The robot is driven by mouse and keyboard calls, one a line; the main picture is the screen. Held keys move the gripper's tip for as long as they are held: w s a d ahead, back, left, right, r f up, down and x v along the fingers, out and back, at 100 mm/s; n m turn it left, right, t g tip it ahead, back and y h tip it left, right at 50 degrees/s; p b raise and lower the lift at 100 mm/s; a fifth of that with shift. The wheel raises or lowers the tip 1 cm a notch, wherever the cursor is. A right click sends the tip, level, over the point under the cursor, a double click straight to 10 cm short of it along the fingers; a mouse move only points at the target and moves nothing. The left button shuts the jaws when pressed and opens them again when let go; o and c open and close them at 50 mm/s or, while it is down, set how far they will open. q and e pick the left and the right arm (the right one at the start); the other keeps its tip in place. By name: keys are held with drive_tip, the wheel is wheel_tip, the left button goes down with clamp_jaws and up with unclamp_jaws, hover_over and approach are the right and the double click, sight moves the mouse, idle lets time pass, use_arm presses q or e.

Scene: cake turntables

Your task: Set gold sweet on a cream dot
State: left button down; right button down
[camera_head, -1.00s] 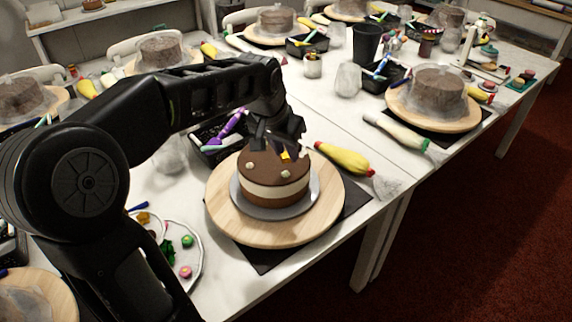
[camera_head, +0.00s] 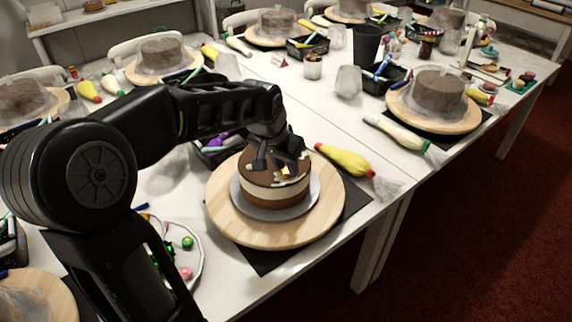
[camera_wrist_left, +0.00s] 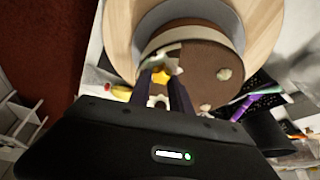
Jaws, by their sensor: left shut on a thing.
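The chocolate cake (camera_head: 262,196) with a cream band stands on a silver board on a round wooden turntable (camera_head: 225,222). My left gripper (camera_head: 283,168) is over the cake's top, pointing down. It is shut on the gold sweet (camera_head: 286,171), which also shows between the fingertips in the left wrist view (camera_wrist_left: 160,77). The sweet is at or just above the cake top; contact cannot be told. In the left wrist view, one cream dot (camera_wrist_left: 224,73) is clear of the gripper and another (camera_wrist_left: 205,107) lies near the rim. My right gripper is not in view.
A white plate (camera_head: 196,268) with green and pink sweets lies at the near left, partly behind my arm. A yellow piping bag (camera_head: 344,160) lies right of the turntable. A black tray (camera_head: 213,155) with purple tools is behind it. Other covered cakes stand farther back.

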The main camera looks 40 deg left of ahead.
use_arm(q)
drive_tip(key=shift+f, duration=0.2)
drive_tip(key=c, duration=1.2)
unclamp_jaws()
drive_tip(key=shift+r, duration=0.1)
drive_tip(key=shift+r, duration=0.15)
drive_tip(key=shift+r, duration=0.2)
drive_tip(key=v, duration=1.1)
drive_tip(key=shift+s+r, duration=0.15)
drive_tip(key=shift+r, duration=0.15)
